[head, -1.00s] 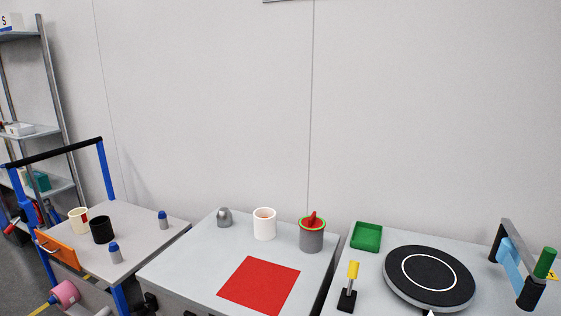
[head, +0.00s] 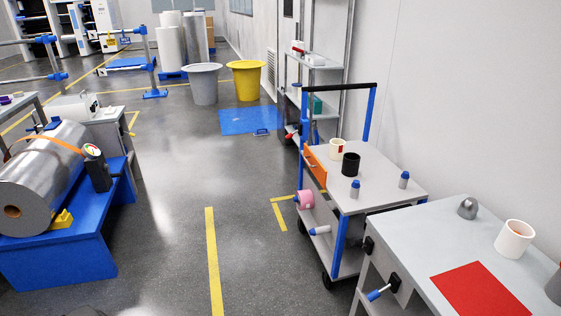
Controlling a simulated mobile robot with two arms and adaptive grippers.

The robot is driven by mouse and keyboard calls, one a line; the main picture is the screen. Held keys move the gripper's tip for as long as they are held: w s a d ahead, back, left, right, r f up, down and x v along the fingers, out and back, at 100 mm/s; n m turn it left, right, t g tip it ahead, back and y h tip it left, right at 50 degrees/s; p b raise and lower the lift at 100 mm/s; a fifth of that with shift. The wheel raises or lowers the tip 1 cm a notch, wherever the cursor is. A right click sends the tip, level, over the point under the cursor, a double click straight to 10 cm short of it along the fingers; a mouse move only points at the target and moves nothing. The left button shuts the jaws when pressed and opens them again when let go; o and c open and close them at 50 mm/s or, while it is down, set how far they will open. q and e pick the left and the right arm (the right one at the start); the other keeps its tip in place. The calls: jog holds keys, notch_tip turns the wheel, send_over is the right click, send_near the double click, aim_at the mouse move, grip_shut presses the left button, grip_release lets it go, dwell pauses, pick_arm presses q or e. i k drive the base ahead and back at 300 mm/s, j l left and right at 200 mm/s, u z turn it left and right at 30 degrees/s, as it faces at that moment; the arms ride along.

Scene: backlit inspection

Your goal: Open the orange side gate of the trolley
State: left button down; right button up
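The trolley (head: 385,172) stands right of centre in the head view, with blue posts, a black top handle and a grey upper shelf. Its orange side gate (head: 315,167) is on the left side of the upper shelf and stands upright along that edge, looking closed. A cream cup (head: 337,149) with a red mark, a black cup (head: 351,164) and two grey-blue bottles (head: 355,189) (head: 404,180) stand on the upper shelf. Neither of my grippers is in view.
A grey table (head: 408,234) with a red mat (head: 482,290) stands in front right of the trolley. A blue stand with a large silver roll (head: 45,175) is at left. The aisle floor (head: 180,200) between is clear. A shelf rack and bins stand behind.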

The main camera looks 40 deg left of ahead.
aim_at(317, 167)
jog(key=u, duration=0.95)
jog(key=i, duration=0.15)
jog(key=j+u, duration=0.05)
jog(key=j, duration=0.05)
